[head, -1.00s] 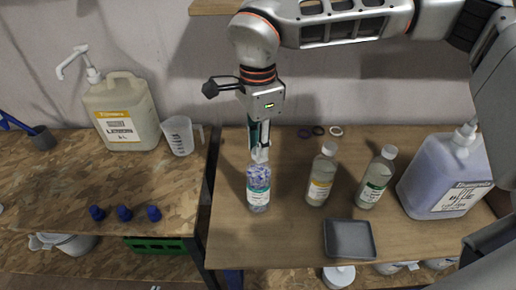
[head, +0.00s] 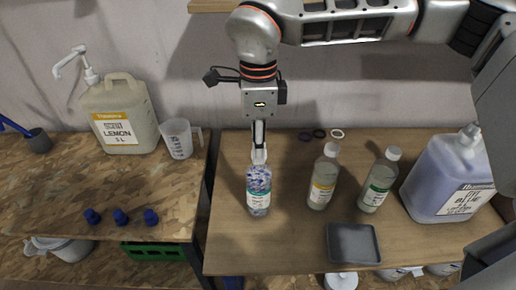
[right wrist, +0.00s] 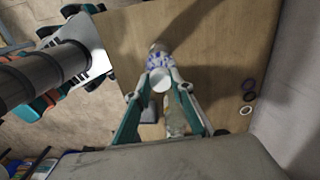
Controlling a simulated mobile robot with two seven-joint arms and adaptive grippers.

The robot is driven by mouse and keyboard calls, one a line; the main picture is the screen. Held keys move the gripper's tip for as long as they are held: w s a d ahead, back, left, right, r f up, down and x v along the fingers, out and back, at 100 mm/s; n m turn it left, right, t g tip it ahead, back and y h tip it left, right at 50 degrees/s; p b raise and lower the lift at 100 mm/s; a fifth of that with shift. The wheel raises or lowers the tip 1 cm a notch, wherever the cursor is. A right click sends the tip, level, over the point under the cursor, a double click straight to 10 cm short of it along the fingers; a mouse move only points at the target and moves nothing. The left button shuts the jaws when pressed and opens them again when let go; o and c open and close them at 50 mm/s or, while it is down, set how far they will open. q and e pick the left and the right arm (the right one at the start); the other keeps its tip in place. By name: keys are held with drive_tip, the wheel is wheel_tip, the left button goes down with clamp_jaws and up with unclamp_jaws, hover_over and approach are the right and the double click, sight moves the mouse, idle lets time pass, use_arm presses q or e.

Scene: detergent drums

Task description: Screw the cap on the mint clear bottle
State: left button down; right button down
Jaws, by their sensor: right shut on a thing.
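The clear bottle (head: 258,200) with a teal label and blue-and-white speckled look stands upright near the front left of the right-hand table. My right gripper (head: 259,156) points straight down over its top, fingers shut on a white cap. In the right wrist view, the round white cap (right wrist: 159,82) sits between the two teal-sided fingers, with the speckled bottle (right wrist: 158,62) showing beyond it. The cap is at the bottle's mouth; I cannot tell how far the thread is engaged. My left gripper is not in view.
Two white-capped bottles, yellow-labelled (head: 322,182) and green-labelled (head: 377,185), stand to the right, with a grey tray (head: 353,243) in front. A large blue jug (head: 443,185) is farther right. Dark rings (head: 319,133) lie behind. A gap separates the left bench (head: 75,190).

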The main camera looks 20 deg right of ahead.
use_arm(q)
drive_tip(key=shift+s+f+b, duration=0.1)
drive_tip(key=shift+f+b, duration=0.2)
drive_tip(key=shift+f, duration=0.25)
use_arm(e)
drive_tip(key=shift+f+m, duration=0.15)
drive_tip(key=shift+m, duration=1.05)
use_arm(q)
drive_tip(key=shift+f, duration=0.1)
use_arm(e)
drive_tip(key=m+b, duration=0.1)
drive_tip(key=m, duration=0.1)
drive_tip(key=shift+f+m, duration=0.1)
drive_tip(key=shift+m, duration=0.3)
drive_tip(key=m, duration=0.2)
drive_tip(key=shift+m+b, duration=0.3)
drive_tip(key=shift+m, duration=0.1)
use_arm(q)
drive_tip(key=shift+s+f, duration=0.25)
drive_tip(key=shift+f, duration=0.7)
use_arm(e)
drive_tip(key=c, duration=2)
unclamp_jaws()
drive_tip(key=shift+o, duration=0.2)
drive_tip(key=shift+w, duration=0.1)
